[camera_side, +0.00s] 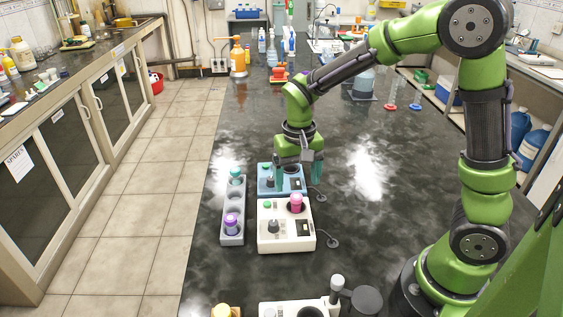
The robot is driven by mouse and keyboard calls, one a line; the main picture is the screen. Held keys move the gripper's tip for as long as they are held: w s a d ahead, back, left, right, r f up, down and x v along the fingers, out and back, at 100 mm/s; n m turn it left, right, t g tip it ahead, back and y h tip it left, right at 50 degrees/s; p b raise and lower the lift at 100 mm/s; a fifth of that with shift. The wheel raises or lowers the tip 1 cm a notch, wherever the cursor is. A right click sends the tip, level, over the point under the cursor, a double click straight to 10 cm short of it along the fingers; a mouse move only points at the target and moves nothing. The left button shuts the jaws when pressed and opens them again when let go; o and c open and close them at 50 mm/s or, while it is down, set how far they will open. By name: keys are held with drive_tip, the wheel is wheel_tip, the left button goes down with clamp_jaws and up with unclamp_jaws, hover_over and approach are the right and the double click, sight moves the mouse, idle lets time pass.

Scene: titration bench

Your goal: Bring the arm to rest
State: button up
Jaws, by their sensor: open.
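My green arm reaches from the right over the dark bench (400,190). My gripper (297,178) points down, open, its teal fingers over or beside the blue device (268,188). I cannot tell whether they touch it. A grey rack (232,213) to the left holds a purple-capped item (231,222) and a teal-capped item (236,177). Nothing shows between my fingers.
A white device with a dark round plate (367,299) stands at the front edge, with a yellow-capped item (221,311) left of it. Bottles, a flask (364,84) and small cylinders (391,95) stand at the back.

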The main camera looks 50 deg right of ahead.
drive_tip(key=shift+s+f, duration=0.15)
drive_tip(key=s+a+r+n+t+y, duration=0.2)
drive_tip(key=s+r+t, duration=0.5)
drive_tip(key=s+r, duration=0.5)
drive_tip(key=shift+s+r, duration=0.15)
drive_tip(key=shift+r, duration=0.75)
